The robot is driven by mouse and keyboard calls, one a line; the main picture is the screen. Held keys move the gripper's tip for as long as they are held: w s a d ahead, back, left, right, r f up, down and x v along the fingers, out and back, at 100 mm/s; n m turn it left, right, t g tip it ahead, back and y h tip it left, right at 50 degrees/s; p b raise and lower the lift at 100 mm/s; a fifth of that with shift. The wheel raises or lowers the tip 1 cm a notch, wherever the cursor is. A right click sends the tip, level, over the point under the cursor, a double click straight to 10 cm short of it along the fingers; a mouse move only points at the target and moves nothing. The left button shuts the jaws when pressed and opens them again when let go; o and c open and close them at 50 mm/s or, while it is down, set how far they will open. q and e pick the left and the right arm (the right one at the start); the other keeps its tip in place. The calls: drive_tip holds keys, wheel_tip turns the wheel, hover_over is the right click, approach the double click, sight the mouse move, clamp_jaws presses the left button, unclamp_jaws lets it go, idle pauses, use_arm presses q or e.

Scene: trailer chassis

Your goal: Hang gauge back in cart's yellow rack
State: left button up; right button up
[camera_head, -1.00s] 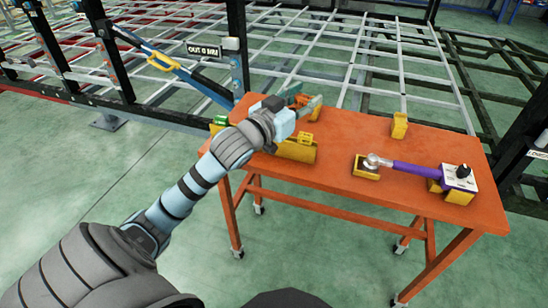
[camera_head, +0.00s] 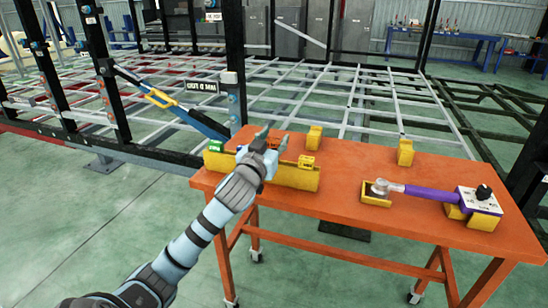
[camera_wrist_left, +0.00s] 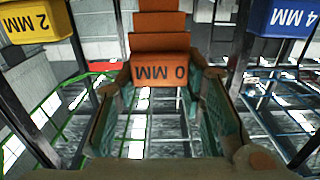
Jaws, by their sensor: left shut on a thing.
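The yellow rack (camera_head: 299,178) is a long trough at the left end of the orange cart (camera_head: 340,215). The gauge is mostly hidden behind the gripper in the head view. My right gripper is out of view.
A green piece (camera_head: 215,147) and a yellow piece (camera_head: 306,161) sit at the rack. A purple-handled tool (camera_head: 430,194) lies on yellow supports at the cart's right. Yellow blocks stand along its back edge. A chassis post (camera_head: 233,70) with a sign is close behind.

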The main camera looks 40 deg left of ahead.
use_arm(q)
wheel_tip(320, 180, down, 3)
drive_tip(key=shift+f+b, duration=0.1)
drive_tip(key=shift+b, duration=0.35)
drive_tip(key=shift+r, duration=0.2)
drive_tip(key=shift+f, duration=0.6)
drive_tip(key=o, duration=1.1)
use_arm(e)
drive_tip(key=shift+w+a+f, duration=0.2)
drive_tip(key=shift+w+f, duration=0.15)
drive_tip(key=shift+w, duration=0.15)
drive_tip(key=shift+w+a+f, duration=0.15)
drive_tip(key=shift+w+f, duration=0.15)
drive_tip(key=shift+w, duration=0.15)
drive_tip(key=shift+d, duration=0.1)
